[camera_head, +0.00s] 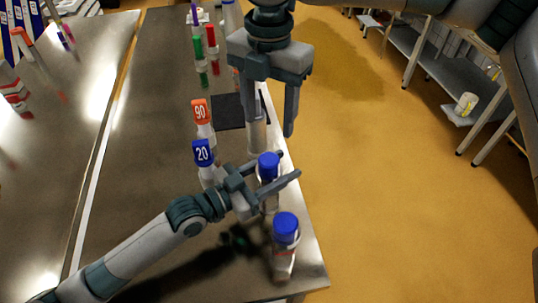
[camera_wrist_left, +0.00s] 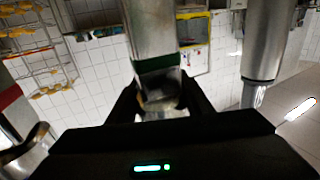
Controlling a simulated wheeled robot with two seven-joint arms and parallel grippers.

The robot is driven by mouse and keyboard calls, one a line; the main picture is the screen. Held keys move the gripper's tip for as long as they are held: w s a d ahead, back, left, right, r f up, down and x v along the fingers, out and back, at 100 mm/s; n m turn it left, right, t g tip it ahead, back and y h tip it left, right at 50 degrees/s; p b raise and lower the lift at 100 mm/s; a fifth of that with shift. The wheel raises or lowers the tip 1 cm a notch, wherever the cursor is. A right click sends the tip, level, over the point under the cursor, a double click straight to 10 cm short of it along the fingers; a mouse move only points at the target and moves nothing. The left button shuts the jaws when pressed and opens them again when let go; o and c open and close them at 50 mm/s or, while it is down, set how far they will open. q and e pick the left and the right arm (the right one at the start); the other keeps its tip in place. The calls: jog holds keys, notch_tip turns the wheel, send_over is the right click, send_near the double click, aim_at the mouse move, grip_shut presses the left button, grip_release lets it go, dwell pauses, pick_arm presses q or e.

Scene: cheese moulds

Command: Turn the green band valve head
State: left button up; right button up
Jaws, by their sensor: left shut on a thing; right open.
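The green band valve head is a steel cylinder with a dark green band (camera_wrist_left: 162,62) near its lower end, in the middle of the left wrist view. In the head view it appears as a blue-topped cylinder (camera_head: 268,160), with its lower part partly hidden. My left gripper (camera_head: 274,181) reaches in from the left and is shut on it. In the left wrist view the dark fingers sit on both sides, just below the band. My right gripper (camera_head: 274,130) hangs above and beyond it, open, with fingers pointing down.
Another blue-topped steel cylinder (camera_head: 285,235) stands nearer, by the bench's right edge. A red-banded one (camera_wrist_left: 10,96) is at the left in the left wrist view. Number holders 20 (camera_head: 203,153) and 90 (camera_head: 201,112) stand left of my left gripper.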

aim_at(269, 159)
jog(key=shift+f, duration=0.15)
notch_tip(269, 159, down, 12)
jog(key=shift+r, duration=0.1)
dwell(0.7)
jog(key=shift+c, duration=0.2)
jog(key=c, duration=1)
